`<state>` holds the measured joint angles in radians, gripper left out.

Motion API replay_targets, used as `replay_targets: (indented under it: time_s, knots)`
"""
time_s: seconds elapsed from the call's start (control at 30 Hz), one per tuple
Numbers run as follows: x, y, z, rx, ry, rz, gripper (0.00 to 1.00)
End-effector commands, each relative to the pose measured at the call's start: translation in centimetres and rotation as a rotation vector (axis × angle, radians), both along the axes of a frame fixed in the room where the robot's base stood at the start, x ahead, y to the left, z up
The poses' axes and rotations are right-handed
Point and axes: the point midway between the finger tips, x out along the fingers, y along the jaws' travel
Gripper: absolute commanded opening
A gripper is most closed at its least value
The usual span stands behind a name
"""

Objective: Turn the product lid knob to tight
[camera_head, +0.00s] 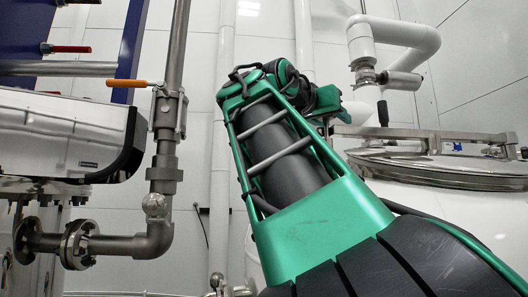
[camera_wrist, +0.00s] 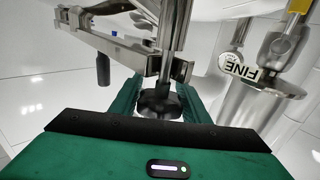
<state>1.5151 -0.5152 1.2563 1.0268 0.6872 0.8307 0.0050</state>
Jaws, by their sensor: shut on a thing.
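The product lid knob (camera_wrist: 160,104) is black and lobed and sits at the foot of a metal spindle (camera_wrist: 172,40) in the wrist view. My gripper (camera_wrist: 159,98) has one green finger on each side of the knob and is shut on it. The knob's far side is hidden. In the head view, the round steel product lid (camera_head: 440,170) sits on the tank at the right, with a metal clamp bar (camera_head: 425,134) across it. My green and black arm hides the knob there. Whether the knob is tight cannot be told.
A black handle (camera_wrist: 103,69) hangs from the bar near my gripper; it also shows in the head view (camera_head: 383,112). A white pipe (camera_head: 400,40) bends above the lid. Steel piping with an orange-handled valve (camera_head: 168,110) stands left of my arm. A "FINE" tag (camera_wrist: 238,69) hangs at right.

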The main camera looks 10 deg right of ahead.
Motion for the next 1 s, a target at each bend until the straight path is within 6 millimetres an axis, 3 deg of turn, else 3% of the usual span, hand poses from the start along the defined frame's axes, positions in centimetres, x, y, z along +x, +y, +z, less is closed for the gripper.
replay_targets:
  time_s: [1.0]
  knots:
    - [-0.38, -0.52, -0.40, 0.005, 0.008, -0.163, 0.20]
